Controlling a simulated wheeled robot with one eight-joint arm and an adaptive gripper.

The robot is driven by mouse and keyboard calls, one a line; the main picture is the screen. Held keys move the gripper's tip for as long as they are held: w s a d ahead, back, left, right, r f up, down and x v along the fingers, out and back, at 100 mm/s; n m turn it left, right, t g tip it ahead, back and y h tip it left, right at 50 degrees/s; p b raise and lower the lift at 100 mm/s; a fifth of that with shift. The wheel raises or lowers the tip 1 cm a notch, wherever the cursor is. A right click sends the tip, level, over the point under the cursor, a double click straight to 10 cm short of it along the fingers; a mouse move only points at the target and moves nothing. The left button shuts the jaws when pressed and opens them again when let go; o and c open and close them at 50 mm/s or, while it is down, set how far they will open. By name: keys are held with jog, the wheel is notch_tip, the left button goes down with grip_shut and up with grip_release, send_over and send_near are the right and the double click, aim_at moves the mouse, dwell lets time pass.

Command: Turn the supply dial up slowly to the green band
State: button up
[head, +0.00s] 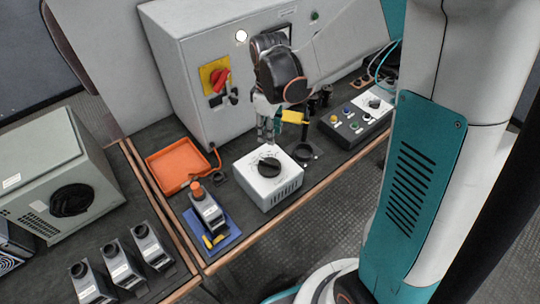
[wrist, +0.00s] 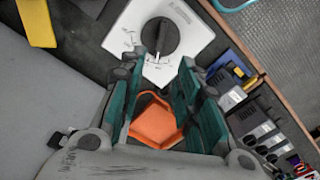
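The supply dial is a black round knob (head: 269,166) on top of a white box (head: 284,188) near the bench's front edge in the head view. The knob (wrist: 160,37) also shows at the top centre of the wrist view, on the white face with printed marks around it. A green band cannot be made out. My gripper (head: 268,138) is above and just behind the white box, pointing down. In the wrist view its two teal-padded fingers (wrist: 156,80) are apart, with nothing between them and the knob beyond their tips.
An orange tray (head: 178,165) and a blue mat (head: 213,232) with a capacitor unit (head: 207,209) lie left of the box. A grey cabinet with a red switch (head: 219,79) stands behind. A button panel (head: 357,118) is to the right. Several more units stand at front left.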

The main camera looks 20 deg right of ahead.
aim_at(270, 162)
notch_tip(270, 162, down, 14)
jog(key=b, duration=0.4)
jog(key=shift+b, duration=0.3)
jog(key=shift+r, duration=0.1)
grip_shut()
